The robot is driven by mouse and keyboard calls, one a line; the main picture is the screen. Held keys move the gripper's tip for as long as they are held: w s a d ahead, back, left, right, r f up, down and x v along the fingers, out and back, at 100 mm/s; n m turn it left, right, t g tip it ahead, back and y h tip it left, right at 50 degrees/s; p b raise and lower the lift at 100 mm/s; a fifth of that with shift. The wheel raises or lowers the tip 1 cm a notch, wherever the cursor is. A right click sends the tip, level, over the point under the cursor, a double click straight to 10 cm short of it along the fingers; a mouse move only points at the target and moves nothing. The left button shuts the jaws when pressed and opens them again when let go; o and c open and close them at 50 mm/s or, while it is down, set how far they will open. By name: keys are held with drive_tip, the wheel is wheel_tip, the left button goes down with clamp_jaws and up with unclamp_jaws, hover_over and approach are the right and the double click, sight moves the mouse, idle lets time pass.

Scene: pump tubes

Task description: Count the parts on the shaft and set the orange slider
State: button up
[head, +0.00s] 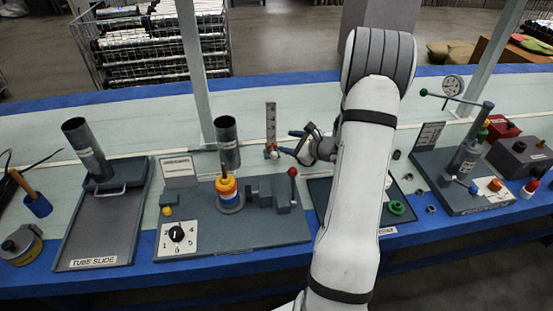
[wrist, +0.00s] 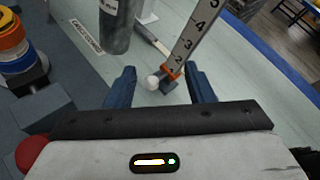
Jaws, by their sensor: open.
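The orange slider (head: 271,147) sits low on the upright scale (head: 270,122); in the wrist view the slider (wrist: 172,72) is below the mark 2. A white ball (wrist: 152,83) is beside it, near the scale's foot. My gripper (head: 294,142) is just right of the scale, open and empty. In the wrist view the fingers (wrist: 161,70) stand either side of the slider's line, with no clear contact. The shaft (head: 224,160) carries a stack of rings (head: 228,190), with orange, yellow, white and blue showing. Some ring boundaries are unclear; the wrist view cuts the stack (wrist: 14,45).
A dark grey tube (wrist: 117,25) stands close left of the scale, behind the stack. A pump rig (head: 465,160) stands right.

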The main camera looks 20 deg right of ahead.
drive_tip(key=b, duration=0.8)
approach(276, 156)
drive_tip(key=shift+x, duration=4.9)
drive_tip(key=shift+c, duration=0.3)
clamp_jaws()
